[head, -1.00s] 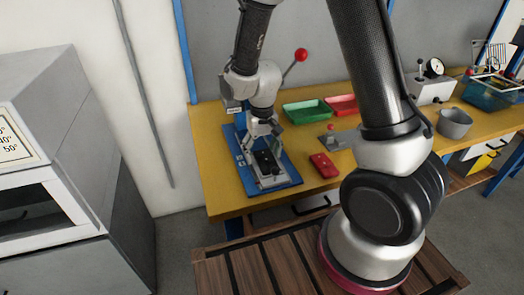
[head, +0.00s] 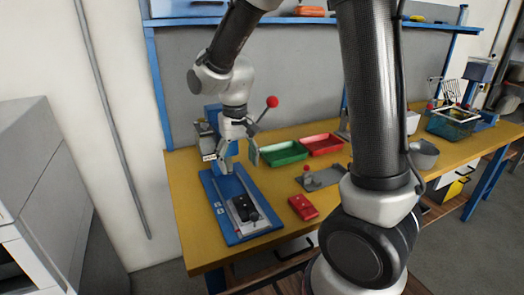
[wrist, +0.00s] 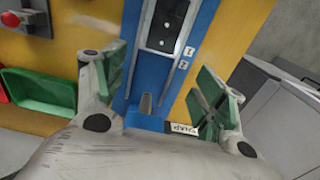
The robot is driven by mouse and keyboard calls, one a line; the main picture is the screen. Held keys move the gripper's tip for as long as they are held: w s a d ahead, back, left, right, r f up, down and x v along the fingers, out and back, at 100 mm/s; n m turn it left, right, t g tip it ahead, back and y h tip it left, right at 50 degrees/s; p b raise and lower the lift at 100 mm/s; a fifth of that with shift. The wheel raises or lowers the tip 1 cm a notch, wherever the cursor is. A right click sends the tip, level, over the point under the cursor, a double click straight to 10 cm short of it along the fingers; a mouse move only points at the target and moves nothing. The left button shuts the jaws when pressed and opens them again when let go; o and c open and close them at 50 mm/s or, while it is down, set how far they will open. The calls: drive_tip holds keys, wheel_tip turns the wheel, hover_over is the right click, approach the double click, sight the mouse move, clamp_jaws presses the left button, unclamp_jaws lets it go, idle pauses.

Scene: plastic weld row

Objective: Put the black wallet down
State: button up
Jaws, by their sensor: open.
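The black wallet (head: 245,208) lies on the pale metal fixture of the blue-based press (head: 214,197). In the wrist view the dark wallet (wrist: 166,24) is at the top, partly cut off by the frame edge. My gripper (head: 238,164) is above the back part of the blue base, behind the wallet and apart from it. In the wrist view its green-padded fingers (wrist: 160,85) are spread wide with nothing between them.
A lever with a red knob (head: 272,101) rises beside my gripper. A green tray (head: 283,153) and a red tray (head: 322,144) sit to the right. A red object (head: 303,207) and a grey plate (head: 325,178) lie on the yellow bench (head: 187,208).

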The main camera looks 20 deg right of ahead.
drive_tip(key=s+d+r+t, duration=0.2)
drive_tip(key=s+d+r, duration=0.5)
drive_tip(key=s, duration=0.2)
drive_tip(key=s+d+r+t, duration=0.2)
drive_tip(key=s+d+r, duration=0.5)
drive_tip(key=s, duration=0.3)
drive_tip(key=shift+d, duration=0.45)
